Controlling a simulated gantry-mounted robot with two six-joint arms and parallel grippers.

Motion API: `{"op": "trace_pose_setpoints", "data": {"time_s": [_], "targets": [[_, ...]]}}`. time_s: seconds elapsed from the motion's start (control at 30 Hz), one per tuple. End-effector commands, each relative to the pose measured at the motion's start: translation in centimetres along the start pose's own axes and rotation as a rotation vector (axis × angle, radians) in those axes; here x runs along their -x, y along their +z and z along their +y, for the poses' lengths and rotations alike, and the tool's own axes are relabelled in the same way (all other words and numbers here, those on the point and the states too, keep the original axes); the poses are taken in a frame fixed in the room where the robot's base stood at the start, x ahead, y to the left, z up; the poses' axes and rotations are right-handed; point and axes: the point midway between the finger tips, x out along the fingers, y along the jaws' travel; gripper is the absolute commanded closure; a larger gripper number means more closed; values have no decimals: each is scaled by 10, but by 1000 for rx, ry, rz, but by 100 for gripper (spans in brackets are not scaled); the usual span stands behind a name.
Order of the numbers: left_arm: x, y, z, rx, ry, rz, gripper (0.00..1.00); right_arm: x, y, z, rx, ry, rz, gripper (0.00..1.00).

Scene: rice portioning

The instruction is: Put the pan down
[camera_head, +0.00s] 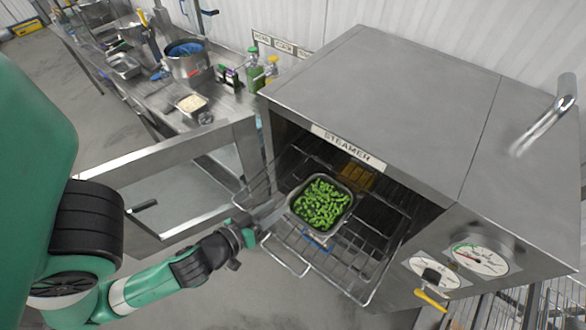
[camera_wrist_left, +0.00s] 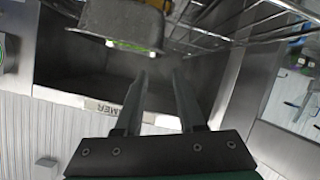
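A metal pan (camera_head: 322,229) filled with green vegetables sits on the pulled-out wire rack (camera_head: 283,250) at the mouth of the steamer (camera_head: 365,110). My left gripper (camera_head: 268,214) is just left of the pan, pointing toward it. In the left wrist view my left gripper (camera_wrist_left: 158,76) has its two fingers apart with nothing between them. The pan (camera_wrist_left: 120,18) shows there beyond the fingertips, cut off by the top edge, and appears apart from them. My right gripper is not in view.
The steamer's door (camera_head: 160,185) stands open on the left, close to my left arm. A steel counter (camera_head: 215,112) behind it holds a pot (camera_head: 188,66), bottles (camera_head: 253,75) and a small tray (camera_head: 191,103). Dials (camera_head: 478,258) sit on the steamer's right front.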

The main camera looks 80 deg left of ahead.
Motion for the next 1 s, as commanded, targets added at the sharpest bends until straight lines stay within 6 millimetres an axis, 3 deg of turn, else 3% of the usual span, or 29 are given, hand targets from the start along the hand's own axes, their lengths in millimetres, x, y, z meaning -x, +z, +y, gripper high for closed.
{"op": "trace_pose_setpoints", "data": {"time_s": [0.23, 0.37, 0.47, 0.53, 0.67, 0.8, 0.9, 1.0], "targets": [[-2, -2, 4, 1, 8, 6, 62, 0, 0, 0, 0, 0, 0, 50], [-20, -24, 39, 3, 85, 59, 62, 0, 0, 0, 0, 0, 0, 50], [-40, -64, 98, 0, 211, 151, 62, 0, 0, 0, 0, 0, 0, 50], [-47, -104, 149, -11, 319, 235, 62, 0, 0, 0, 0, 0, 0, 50], [-32, -191, 243, -40, 519, 423, 62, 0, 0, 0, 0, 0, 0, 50], [24, -290, 325, -82, 709, 662, 62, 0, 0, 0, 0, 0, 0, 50], [77, -348, 361, -109, 806, 826, 62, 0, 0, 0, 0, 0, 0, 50], [119, -386, 378, -130, 862, 948, 62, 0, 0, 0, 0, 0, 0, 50]]}}
